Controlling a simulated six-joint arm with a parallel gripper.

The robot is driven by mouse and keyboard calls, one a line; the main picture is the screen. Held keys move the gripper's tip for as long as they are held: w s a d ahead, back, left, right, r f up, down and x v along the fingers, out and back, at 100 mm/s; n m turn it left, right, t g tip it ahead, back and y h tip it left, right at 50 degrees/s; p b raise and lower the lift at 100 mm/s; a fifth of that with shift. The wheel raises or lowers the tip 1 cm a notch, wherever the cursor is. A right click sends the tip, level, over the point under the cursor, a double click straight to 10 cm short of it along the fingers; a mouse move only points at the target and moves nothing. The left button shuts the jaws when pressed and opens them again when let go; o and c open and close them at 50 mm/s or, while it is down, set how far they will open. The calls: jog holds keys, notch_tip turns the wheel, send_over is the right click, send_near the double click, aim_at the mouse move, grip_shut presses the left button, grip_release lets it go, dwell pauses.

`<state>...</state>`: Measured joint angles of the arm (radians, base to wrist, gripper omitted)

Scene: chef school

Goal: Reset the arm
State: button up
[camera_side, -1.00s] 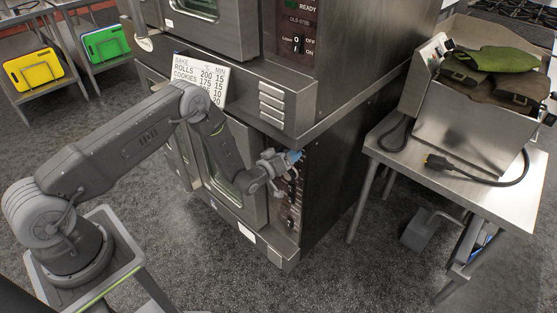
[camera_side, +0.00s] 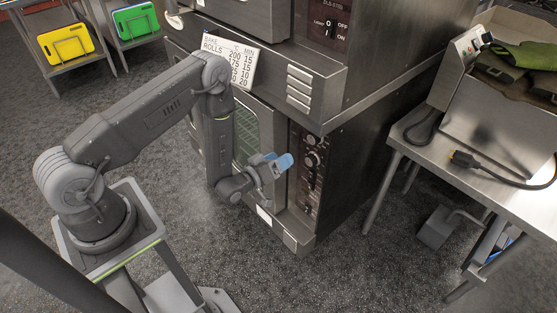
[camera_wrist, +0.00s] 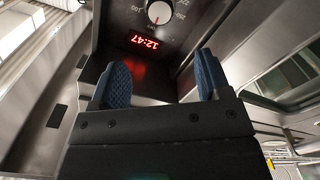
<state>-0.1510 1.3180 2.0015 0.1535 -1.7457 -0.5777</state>
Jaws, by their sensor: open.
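My gripper (camera_side: 283,163) is in front of the lower oven's control panel (camera_side: 308,165) in the side view. In the wrist view its two blue ridged fingers (camera_wrist: 160,85) stand apart with nothing between them. Beyond them is a dark panel with a round dial (camera_wrist: 159,12) and a red display (camera_wrist: 144,42) reading 12:47. The gripper appears clear of the panel in the side view.
The stacked steel ovens (camera_side: 350,110) stand close to my arm. A bake-time card (camera_side: 229,60) is on the oven front. Yellow (camera_side: 65,42) and green (camera_side: 136,20) boards stand at upper left.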

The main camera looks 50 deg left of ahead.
jog(key=s+d+r+m+g, duration=0.1)
jog(key=d+r+m+g, duration=0.2)
jog(key=r, duration=0.7)
jog(key=s+d+r+m+g, duration=0.1)
jog(key=d+r+g, duration=0.25)
jog(key=r, duration=0.65)
jog(key=s+r+m+g, duration=0.1)
jog(key=s+r+g, duration=0.1)
jog(key=s+r, duration=0.2)
jog(key=s+a+r+m+g, duration=0.1)
jog(key=s+r, duration=0.4)
jog(key=s, duration=0.6)
jog(key=s+a+r+m+g, duration=0.1)
jog(key=s+r+g, duration=0.2)
jog(key=s, duration=0.5)
jog(key=shift+s+r, duration=0.2)
jog(key=shift+r, duration=0.7)
